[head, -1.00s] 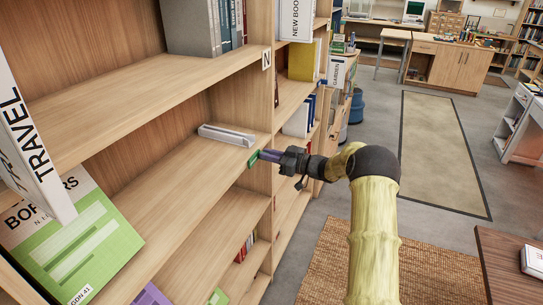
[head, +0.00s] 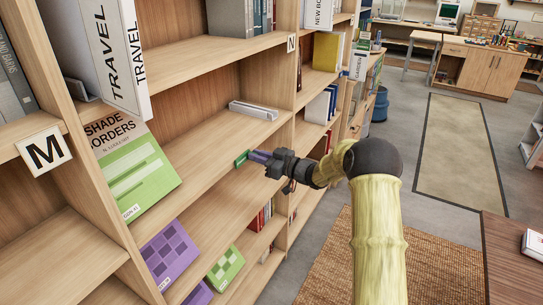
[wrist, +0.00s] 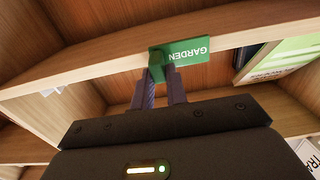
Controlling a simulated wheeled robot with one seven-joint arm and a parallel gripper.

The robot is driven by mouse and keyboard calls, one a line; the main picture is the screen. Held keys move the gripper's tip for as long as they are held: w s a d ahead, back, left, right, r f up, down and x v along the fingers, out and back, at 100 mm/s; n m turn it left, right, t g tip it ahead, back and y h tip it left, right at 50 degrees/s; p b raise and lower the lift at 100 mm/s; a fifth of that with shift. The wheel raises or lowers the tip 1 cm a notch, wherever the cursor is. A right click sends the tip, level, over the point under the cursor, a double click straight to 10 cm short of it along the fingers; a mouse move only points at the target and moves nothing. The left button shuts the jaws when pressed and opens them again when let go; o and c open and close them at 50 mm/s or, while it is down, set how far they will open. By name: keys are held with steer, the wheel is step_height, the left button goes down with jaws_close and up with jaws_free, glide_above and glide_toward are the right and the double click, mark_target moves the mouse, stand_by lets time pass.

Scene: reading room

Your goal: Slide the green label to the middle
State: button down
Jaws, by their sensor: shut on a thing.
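The green label (head: 242,158) sits on the front edge of a wooden shelf (head: 205,141), and in the wrist view the label (wrist: 188,52) reads "GARDEN" upside down. My gripper (head: 256,157) is at the label from the front, its two purple-grey fingers shut on the label's tab; in the wrist view the gripper (wrist: 162,75) is at the label's left end. The label is still against the shelf edge. In the head view the fingers hide part of it.
A green book, "Shade Borders" (head: 139,174), leans at the shelf's left end. Travel books (head: 121,55) stand above. Shelf dividers bear signs M (head: 44,150) and N (head: 291,44). The shelf between book and holder is bare.

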steer(key=shift+s+a, duration=0.85)
steer(key=shift+s, duration=0.2)
steer(key=shift+w+d, duration=0.1)
steer(key=c, duration=1.4)
jaws_free()
steer(key=shift+w, duration=0.1)
steer(key=shift+d, duration=0.25)
steer(key=shift+s+d, duration=0.25)
steer(key=shift+s, duration=0.1)
steer(key=b+v, duration=0.2)
steer(key=v, duration=1.4)
steer(key=shift+d+b, duration=0.35)
steer(key=shift+d, duration=0.1)
steer(key=shift+s+r, duration=0.1)
